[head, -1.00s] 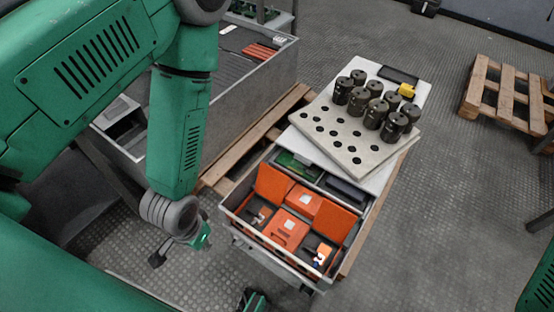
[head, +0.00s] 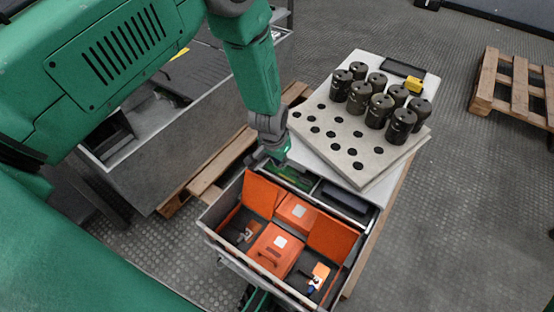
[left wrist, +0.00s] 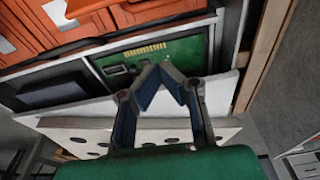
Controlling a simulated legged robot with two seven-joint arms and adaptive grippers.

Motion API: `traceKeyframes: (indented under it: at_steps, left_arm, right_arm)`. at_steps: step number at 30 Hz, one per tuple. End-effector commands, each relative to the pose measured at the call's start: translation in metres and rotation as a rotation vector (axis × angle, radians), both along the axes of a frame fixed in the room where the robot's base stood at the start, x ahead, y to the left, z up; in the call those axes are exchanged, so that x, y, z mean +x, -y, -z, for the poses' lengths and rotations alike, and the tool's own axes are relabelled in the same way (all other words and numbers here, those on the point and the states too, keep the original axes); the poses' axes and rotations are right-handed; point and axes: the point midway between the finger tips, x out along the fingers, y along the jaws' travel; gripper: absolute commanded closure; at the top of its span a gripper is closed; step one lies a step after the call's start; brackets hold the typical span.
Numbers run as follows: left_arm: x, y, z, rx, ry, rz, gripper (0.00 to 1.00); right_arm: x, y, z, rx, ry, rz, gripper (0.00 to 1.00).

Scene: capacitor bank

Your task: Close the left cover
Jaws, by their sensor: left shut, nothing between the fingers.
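The left cover (head: 262,193) is an orange panel standing raised at the back left of the grey box (head: 228,262), in the head view. The right orange cover (head: 333,237) is also raised. My left gripper (head: 272,160) is above the green circuit board (head: 290,177), just behind the left cover. In the left wrist view its fingertips (left wrist: 165,72) meet in front of the circuit board (left wrist: 150,60), with nothing between them. Orange parts (left wrist: 110,18) fill the top of that view; which one is the left cover is unclear. My right gripper is not in view.
A pale board with holes (head: 345,145) carries several dark cylinders on a white surface beyond the box. A black bin (head: 343,201) is beside the circuit board. Orange blocks (head: 272,250) sit inside the box. A large grey crate (head: 190,130) stands at left.

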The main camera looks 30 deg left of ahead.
Motion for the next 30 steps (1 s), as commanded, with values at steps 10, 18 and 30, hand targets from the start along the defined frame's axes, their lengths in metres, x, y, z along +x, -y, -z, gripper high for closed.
traceKeyframes:
  at_steps: [10, 18, 30]
  left_arm:
    - [-0.007, -0.002, 0.044, 0.000, -0.002, -0.002, 1.00]
    - [-0.029, -0.005, 0.039, 0.002, 0.000, 0.000, 1.00]
    - [-0.031, -0.006, 0.039, 0.000, 0.001, 0.000, 1.00]
  right_arm:
    - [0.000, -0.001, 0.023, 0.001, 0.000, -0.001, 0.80]
    - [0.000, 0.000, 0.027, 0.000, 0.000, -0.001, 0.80]
    - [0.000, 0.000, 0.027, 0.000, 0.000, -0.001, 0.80]
